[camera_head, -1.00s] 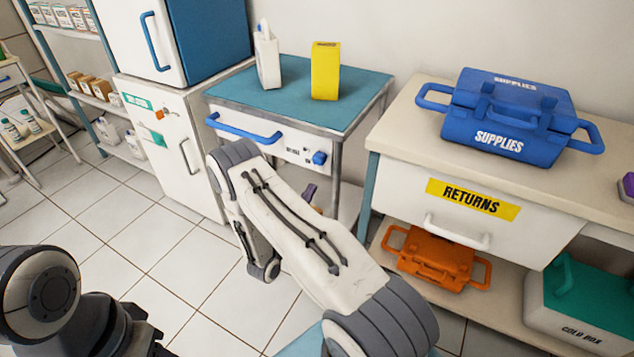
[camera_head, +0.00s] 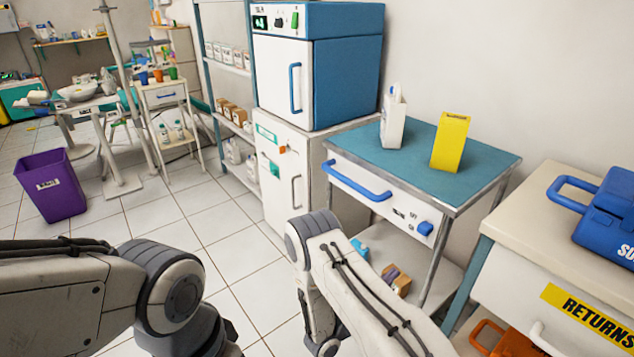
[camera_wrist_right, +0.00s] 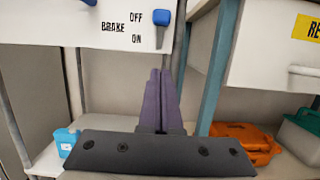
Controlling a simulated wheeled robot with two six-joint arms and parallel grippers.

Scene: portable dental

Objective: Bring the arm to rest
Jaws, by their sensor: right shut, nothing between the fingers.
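My right gripper (camera_wrist_right: 160,75) shows in the right wrist view as two purple fingers pressed together with nothing between them. It points toward the front of the teal-topped cart (camera_head: 484,180), below the blue brake knob (camera_wrist_right: 161,17) and its OFF and ON labels. In the head view my right arm reaches up from the bottom, bent at the elbow in front of the cart, and hides most of the gripper. My left arm comes in at the lower left; its gripper is outside the picture.
A white bottle (camera_head: 393,118) and a yellow box (camera_head: 450,142) stand on the cart. The returns counter (camera_head: 551,190) with a blue supplies bag (camera_head: 612,215) is at the right. An orange case (camera_wrist_right: 240,140) sits low. A purple bin (camera_head: 51,186) stands left on open tiled floor.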

